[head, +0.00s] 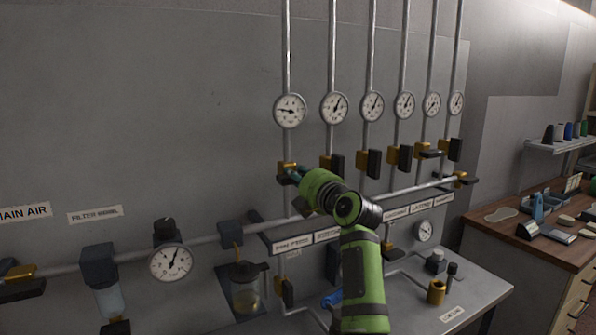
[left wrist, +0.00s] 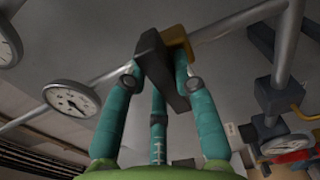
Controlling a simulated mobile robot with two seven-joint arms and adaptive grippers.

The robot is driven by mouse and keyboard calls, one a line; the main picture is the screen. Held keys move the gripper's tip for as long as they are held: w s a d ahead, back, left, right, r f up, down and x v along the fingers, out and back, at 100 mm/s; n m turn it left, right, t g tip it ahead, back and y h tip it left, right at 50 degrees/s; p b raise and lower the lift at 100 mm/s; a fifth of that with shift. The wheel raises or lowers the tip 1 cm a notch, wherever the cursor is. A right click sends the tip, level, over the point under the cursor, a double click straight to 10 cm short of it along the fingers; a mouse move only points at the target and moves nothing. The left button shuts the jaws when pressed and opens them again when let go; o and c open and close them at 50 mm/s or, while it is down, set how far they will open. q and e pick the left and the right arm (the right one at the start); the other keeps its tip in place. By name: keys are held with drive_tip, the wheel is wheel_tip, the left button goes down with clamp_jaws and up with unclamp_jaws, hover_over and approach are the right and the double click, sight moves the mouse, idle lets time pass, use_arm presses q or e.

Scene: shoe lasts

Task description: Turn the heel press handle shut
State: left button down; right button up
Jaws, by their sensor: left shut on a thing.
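The leftmost upright pipe carries a gold valve (head: 285,167) below its round gauge (head: 289,110). The leftmost label (head: 293,243) beneath it seems to read heel press. My left gripper (head: 296,174) reaches this valve from the right, and its wrist hides much of the handle. In the left wrist view, its teal fingers are shut on a dark block-shaped handle (left wrist: 165,75), which sits against the gold valve body (left wrist: 178,40) on the pipe. The handle's exact angle to the pipe is hard to tell. My right gripper is not in view.
Similar valves with dark handles stand close to the right, such as the second handle (head: 336,161) and the crosswise one (head: 430,154). A horizontal pipe (head: 205,241) and label strip run below. A workbench (head: 546,245) with tools stands at right.

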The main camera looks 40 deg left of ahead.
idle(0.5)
use_arm(q)
drive_tip(key=c, duration=1)
unclamp_jaws()
